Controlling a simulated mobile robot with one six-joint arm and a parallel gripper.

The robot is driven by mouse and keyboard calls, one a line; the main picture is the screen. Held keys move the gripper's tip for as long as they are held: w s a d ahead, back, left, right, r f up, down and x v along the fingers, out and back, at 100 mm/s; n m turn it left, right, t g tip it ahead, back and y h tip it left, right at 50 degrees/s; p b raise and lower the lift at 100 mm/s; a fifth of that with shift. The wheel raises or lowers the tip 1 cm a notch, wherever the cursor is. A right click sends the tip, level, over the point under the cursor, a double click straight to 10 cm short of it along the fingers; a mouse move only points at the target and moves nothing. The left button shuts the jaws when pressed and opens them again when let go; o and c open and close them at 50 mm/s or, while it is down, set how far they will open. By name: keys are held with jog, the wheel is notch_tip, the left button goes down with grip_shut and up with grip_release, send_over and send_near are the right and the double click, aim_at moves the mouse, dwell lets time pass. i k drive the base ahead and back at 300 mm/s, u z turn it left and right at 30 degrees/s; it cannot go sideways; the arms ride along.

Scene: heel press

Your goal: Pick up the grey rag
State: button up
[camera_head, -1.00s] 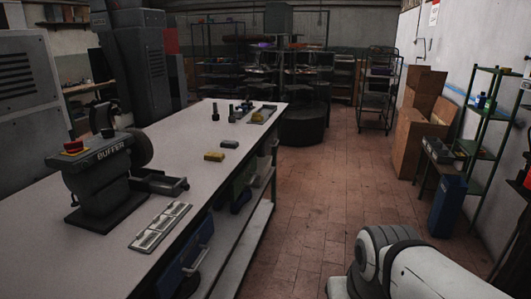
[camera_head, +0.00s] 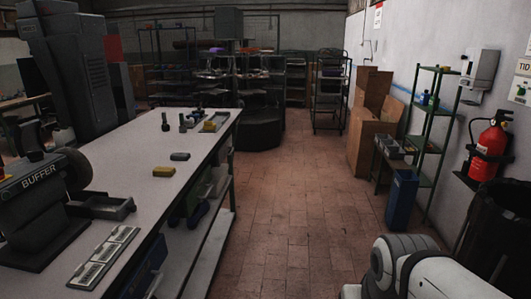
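I cannot make out a grey rag for certain. My gripper is out of view. Only a white and dark part of my arm shows at the bottom right, over the floor and away from the bench.
A buffer machine (camera_head: 38,195) stands on the bench at left. Brown floor (camera_head: 285,200) is open right of the bench. Along the right wall are cardboard boxes (camera_head: 366,142), a blue bin (camera_head: 402,200), a green shelf (camera_head: 424,150), a fire extinguisher (camera_head: 490,148) and a black bin (camera_head: 497,230).

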aim_at(175, 156)
jog(key=z, duration=0.1)
jog(key=i, duration=1.55)
jog(key=u, duration=0.4)
jog(key=i, duration=1.4)
jog(key=u, duration=1.35)
jog(key=i, duration=0.95)
jog(key=u, duration=0.55)
